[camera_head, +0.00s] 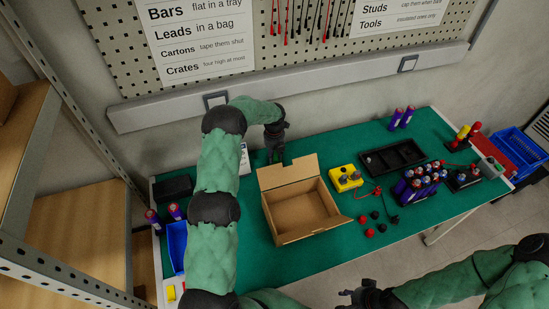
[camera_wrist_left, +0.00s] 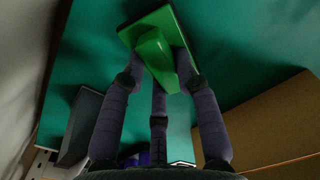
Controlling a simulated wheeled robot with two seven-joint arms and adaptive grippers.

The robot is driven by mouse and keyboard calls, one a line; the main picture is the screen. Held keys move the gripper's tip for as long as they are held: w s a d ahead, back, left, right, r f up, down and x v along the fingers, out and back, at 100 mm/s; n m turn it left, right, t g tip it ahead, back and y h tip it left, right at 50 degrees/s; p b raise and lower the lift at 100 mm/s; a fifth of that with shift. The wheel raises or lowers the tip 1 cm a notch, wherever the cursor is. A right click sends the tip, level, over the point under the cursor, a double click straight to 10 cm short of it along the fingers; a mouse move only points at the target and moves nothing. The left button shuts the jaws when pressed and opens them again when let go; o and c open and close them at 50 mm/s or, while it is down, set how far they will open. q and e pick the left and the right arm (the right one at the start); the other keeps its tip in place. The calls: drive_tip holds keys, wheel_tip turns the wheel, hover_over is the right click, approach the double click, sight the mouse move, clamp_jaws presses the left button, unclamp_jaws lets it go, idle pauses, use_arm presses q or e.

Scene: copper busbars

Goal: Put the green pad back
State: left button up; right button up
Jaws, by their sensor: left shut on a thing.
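The green pad (camera_wrist_left: 152,48), a bright green block with a raised handle-like part, shows in the left wrist view. My left gripper (camera_wrist_left: 165,78) is shut on that raised part, its purple-grey fingers on either side. In the head view my left gripper (camera_head: 276,152) points down at the back of the green-topped bench, just behind the open cardboard box. I cannot make out the pad in the head view. My right gripper (camera_head: 366,295) is at the bottom of the head view, in front of the bench; its fingers are too small and dark to read.
The open cardboard box (camera_head: 299,208) stands mid-bench with its flaps up. A yellow box (camera_head: 345,178), a black tray (camera_head: 392,157) and several red and black caps lie to its right. A blue bin (camera_head: 177,246) is at the left, shelving beyond. The back wall carries a pegboard.

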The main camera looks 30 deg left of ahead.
use_arm(q)
drive_tip(key=shift+f, duration=0.6)
drive_tip(key=shift+f, duration=0.1)
drive_tip(key=o, duration=1)
wheel_tip(320, 180, up, 12)
drive_tip(key=shift+r+p, duration=0.15)
drive_tip(key=shift+p, duration=1.1)
